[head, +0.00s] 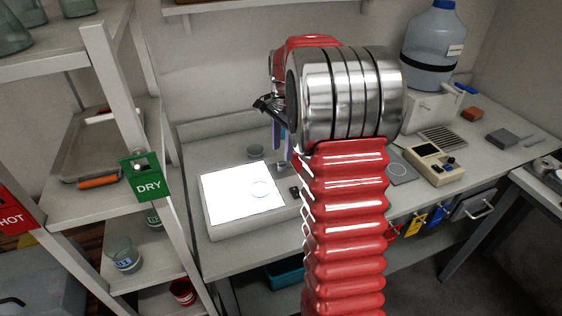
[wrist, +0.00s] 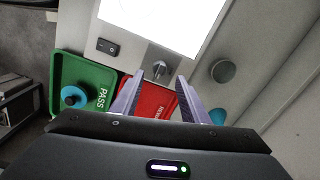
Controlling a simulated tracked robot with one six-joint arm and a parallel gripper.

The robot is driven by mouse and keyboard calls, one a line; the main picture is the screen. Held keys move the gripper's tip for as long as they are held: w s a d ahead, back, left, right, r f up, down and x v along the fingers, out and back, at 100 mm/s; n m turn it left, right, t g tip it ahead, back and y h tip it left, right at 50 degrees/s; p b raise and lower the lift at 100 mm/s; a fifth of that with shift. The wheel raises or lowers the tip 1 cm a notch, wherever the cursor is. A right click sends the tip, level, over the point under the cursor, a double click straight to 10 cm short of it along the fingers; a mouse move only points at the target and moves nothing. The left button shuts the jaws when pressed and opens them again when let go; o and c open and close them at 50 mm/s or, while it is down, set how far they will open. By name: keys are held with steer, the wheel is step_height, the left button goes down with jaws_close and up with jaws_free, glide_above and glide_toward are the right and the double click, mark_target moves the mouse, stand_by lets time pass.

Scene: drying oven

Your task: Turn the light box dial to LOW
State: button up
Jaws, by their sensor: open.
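The light box (head: 208,222) stands on the bench with its white top panel lit; part of it also shows in the wrist view (wrist: 130,28). A metallic dial (wrist: 160,66) sits on its edge strip, beside a black rocker switch (wrist: 108,47). No dial markings are legible, so I cannot tell its setting. My gripper (wrist: 160,78) is open, with its two purple fingers apart and the dial between and just beyond their tips in the picture. I cannot tell how far above the dial they are. In the head view my arm hides most of the gripper.
In the wrist view, a green PASS tray (wrist: 66,112) holding a teal-topped object (wrist: 72,96) and a red tray (wrist: 152,103) lie next to the light box. A round grey-green vessel (wrist: 223,70) stands right of the dial. A shelf rack (head: 108,70) stands at left.

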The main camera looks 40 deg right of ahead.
mark_target(282, 165)
step_height(282, 165, down, 6)
steer(key=shift+w+f, duration=0.1)
steer(key=shift+w, duration=0.05)
steer(key=shift+c, duration=0.5)
jaws_close()
